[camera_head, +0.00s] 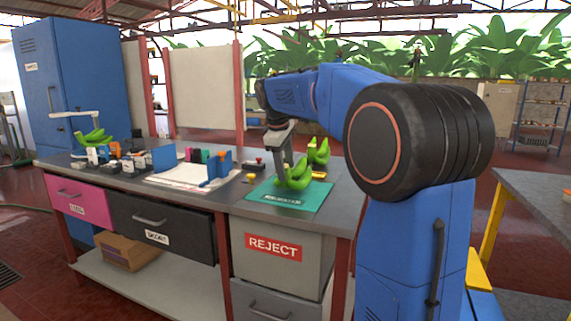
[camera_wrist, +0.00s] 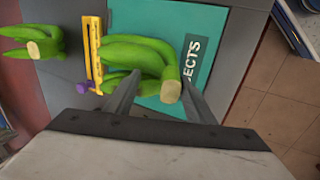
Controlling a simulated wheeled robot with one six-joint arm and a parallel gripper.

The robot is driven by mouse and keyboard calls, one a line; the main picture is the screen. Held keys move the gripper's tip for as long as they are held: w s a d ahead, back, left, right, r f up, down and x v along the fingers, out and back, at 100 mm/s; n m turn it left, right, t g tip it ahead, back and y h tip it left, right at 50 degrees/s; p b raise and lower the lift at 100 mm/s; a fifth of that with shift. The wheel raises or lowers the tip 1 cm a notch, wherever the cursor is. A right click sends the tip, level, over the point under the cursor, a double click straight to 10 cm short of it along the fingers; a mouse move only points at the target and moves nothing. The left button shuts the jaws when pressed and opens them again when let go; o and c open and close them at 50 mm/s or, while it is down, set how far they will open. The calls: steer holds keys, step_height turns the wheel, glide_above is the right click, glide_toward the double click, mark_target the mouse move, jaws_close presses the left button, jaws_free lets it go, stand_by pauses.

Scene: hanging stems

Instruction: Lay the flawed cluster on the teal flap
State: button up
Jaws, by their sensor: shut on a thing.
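A green banana cluster (camera_head: 294,180) is at the teal flap (camera_head: 312,198) on the bench top. My gripper (camera_head: 287,165) points down and is shut on this cluster. In the wrist view my gripper (camera_wrist: 160,88) has its fingers on either side of the cluster (camera_wrist: 135,53), around its cut stem end. The cluster covers part of the teal flap (camera_wrist: 210,22), which bears partly hidden lettering ending in "ECTS". I cannot tell whether the cluster touches the flap or hangs just above it. No flaw shows on its visible skin.
A second green cluster (camera_head: 319,153) lies behind the flap; it also shows in the wrist view (camera_wrist: 30,42). A yellow tool (camera_wrist: 94,50) lies beside the held cluster. A third cluster (camera_head: 94,137) is at the bench's left. A REJECT drawer (camera_head: 275,249) is below the flap.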

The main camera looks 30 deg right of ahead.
steer(key=shift+f, duration=0.35)
stand_by(0.6)
steer(key=o, duration=1.4)
steer(key=shift+c, duration=0.2)
steer(key=shift+f, duration=0.1)
steer(key=v, duration=1.7)
steer(key=shift+r, duration=0.25)
steer(key=shift+s, duration=0.15)
